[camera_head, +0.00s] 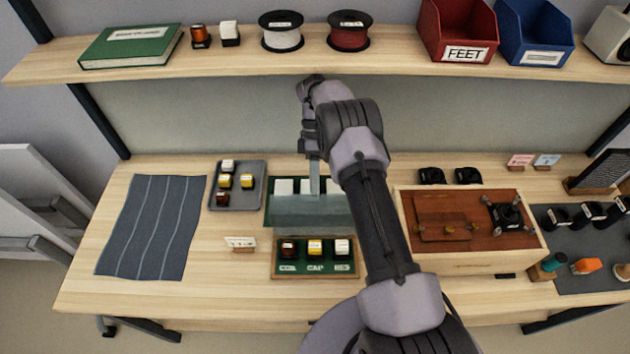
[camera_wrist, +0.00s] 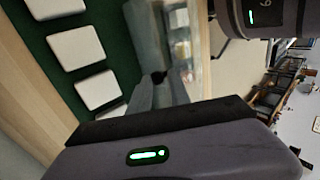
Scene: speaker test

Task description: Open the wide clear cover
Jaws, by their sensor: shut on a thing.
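The wide clear cover (camera_head: 300,212) is a see-through panel across the front of a green-lined tray (camera_head: 268,212) on the workbench. It appears raised at a tilt; the exact angle is hard to tell. My gripper (camera_head: 313,188) is above the tray, shut on the cover's edge. In the wrist view my gripper's fingertips (camera_wrist: 160,78) meet at the edge of the cover (camera_wrist: 182,40). White square blocks (camera_wrist: 78,47) lie on the green floor of the tray. My arm hides the tray's right part in the head view.
In front is a green rack (camera_head: 316,270) with brown, yellow and white caps. A grey tray (camera_head: 237,200) with small caps lies left, a wooden box (camera_head: 475,262) right. A shelf (camera_head: 200,65) with bins and spools runs above. A striped mat (camera_head: 152,228) lies far left.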

